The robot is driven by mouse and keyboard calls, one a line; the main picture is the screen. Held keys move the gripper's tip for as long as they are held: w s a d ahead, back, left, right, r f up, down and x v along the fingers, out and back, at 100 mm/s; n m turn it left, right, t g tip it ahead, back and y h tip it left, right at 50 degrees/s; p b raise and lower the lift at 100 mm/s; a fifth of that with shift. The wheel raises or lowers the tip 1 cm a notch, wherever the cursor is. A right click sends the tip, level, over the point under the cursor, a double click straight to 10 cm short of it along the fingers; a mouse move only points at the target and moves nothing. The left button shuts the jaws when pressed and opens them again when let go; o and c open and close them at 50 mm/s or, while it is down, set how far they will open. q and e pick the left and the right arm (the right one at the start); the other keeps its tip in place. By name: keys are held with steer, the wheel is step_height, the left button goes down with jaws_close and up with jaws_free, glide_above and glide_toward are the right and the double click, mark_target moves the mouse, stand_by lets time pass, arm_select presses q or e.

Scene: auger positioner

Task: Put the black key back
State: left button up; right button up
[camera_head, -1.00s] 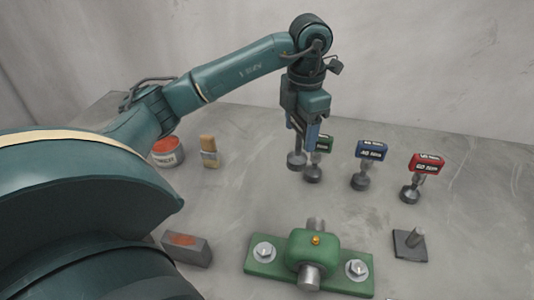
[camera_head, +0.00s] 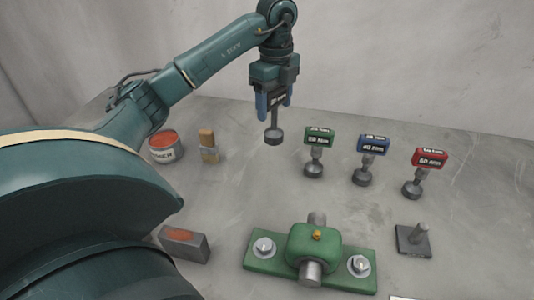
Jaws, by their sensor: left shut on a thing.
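The black key (camera_head: 274,131) hangs upright from my left gripper (camera_head: 274,102), with its dark handle between the fingers and its round grey socket end pointing down. The gripper is shut on the handle. The key is held up at the back of the table, left of the green key (camera_head: 317,150). The blue key (camera_head: 368,160) and the red key (camera_head: 424,172) stand to the right of the green one in a row. My right gripper is not in view.
A green bearing block (camera_head: 312,244) with two bolts sits at the front middle. A square plate with a peg (camera_head: 412,241) lies to its right. A grey-and-orange block (camera_head: 184,243), a red tin (camera_head: 165,148) and a brush (camera_head: 208,146) are on the left. The table (camera_head: 235,190) between them is bare.

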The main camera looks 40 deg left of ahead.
mark_target(267, 134)
arm_select(q)
steer(key=a+n, duration=0.1)
steer(key=n, duration=0.2)
steer(key=a+n, duration=0.1)
steer(key=n, duration=0.1)
steer(key=shift+a+n, duration=0.15)
steer(key=shift+n, duration=0.25)
step_height(267, 134, down, 10)
steer(key=shift+r+p, duration=0.1)
steer(key=shift+p, duration=0.2)
steer(key=shift+f, duration=0.25)
steer(key=o, duration=1.4)
step_height(267, 134, up, 12)
steer(key=shift+r, duration=0.2)
